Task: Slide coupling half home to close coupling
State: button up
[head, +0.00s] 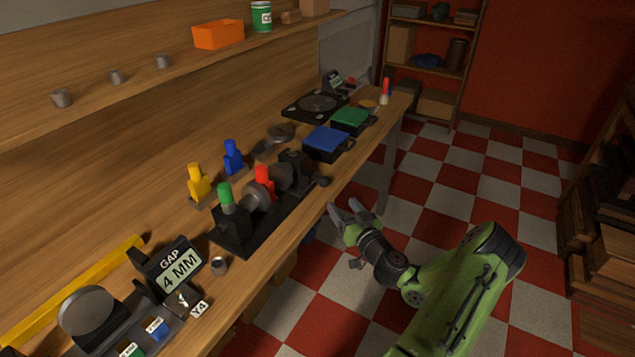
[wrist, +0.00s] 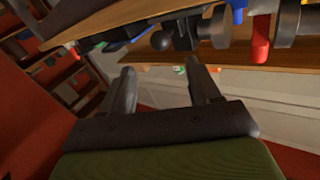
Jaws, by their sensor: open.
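The coupling rig stands on a black base (head: 232,238) near the bench's front edge. Grey round coupling parts (head: 278,177) sit along its shaft, with a red-topped piece (head: 263,180) and a green-topped piece (head: 226,197) beside them. I cannot tell the gap between the halves. A dark ball knob (head: 323,181) sticks out at the rig's far end; it also shows in the wrist view (wrist: 161,40). A display (head: 173,268) reads "GAP 4 MM". My gripper (head: 355,208) is open and empty, off the bench's front edge, apart from the rig. Its fingers (wrist: 163,75) show in the wrist view.
Blue (head: 327,140) and green (head: 352,118) boxes lie farther along the bench. Yellow (head: 198,185) and blue (head: 232,157) pieces stand behind the rig. A yellow bar (head: 75,285) lies at the left. The checkered floor (head: 440,180) beside the bench is clear.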

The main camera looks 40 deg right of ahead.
aim_at(327, 186)
jog(key=x, duration=1.2)
jog(key=shift+w+d, duration=0.1)
jog(key=shift+w, duration=0.15)
